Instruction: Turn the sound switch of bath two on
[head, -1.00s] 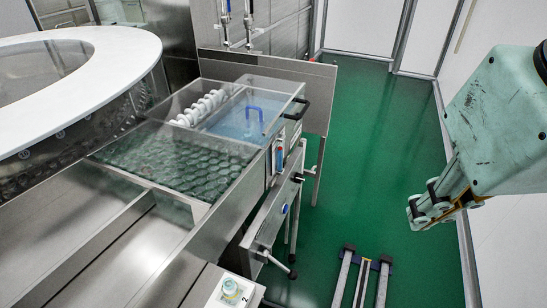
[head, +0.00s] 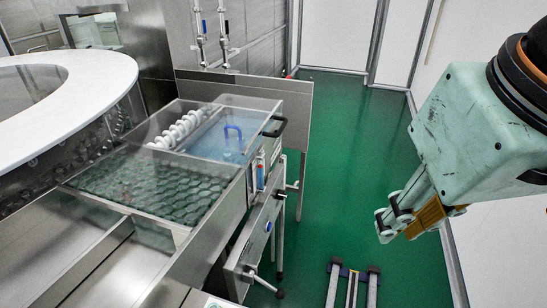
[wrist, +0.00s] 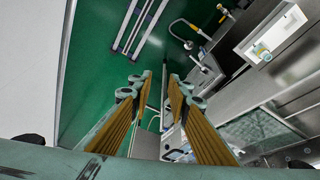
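My gripper (head: 393,215) hangs over the green floor at the right in the head view, well apart from the baths. In the wrist view my gripper (wrist: 157,80) is open, with nothing between its ribbed yellow fingers. A white panel with a pale round knob (wrist: 262,50) shows at the upper right of the wrist view; in the head view only a sliver of a white panel (head: 214,303) shows at the bottom edge. I cannot tell for sure whether this knob is the sound switch of bath two, or its setting.
A white ring-shaped top (head: 110,75) stands at the left.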

